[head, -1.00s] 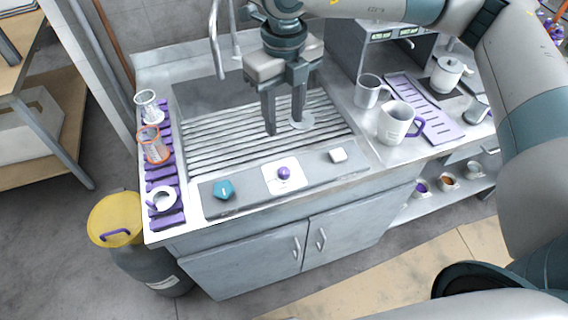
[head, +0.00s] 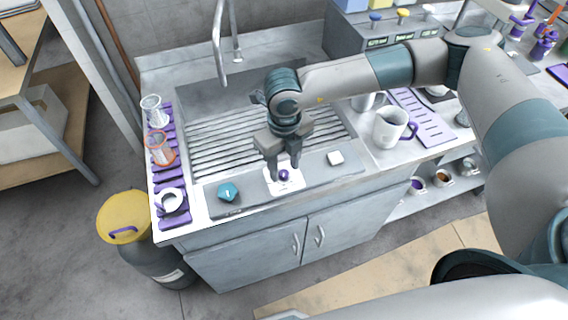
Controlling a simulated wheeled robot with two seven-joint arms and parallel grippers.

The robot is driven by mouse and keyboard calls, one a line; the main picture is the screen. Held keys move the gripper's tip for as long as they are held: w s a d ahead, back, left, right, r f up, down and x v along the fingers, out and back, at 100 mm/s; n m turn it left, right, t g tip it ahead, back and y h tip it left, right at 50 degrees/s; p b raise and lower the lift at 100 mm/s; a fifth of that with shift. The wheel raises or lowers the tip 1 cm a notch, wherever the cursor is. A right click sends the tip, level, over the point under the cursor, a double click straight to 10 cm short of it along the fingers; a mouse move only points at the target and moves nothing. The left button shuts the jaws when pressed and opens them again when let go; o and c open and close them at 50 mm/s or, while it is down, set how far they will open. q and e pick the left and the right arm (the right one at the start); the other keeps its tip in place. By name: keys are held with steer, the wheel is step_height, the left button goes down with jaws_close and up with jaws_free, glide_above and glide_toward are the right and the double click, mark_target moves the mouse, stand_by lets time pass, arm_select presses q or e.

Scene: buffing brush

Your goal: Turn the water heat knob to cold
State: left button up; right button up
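The sink unit's front panel carries a teal knob (head: 228,193) at the left, a purple knob (head: 284,175) on a white plate in the middle, and a white square button (head: 335,158) at the right. I cannot tell from any marking which is the water heat knob. My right gripper (head: 284,173) points down over the white plate, its fingers apart on either side of the purple knob. Whether the fingers touch the knob is too small to tell. My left gripper is not in view.
The metal sink (head: 215,140) with a slatted rack and tall faucet (head: 222,60) lies behind the panel. A purple rack (head: 173,205) with cups is at the left. A white pitcher (head: 389,130) stands at the right. A yellow-lidded bin (head: 124,216) stands on the floor.

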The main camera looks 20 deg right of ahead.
steer(key=shift+f, duration=0.7)
jaws_close()
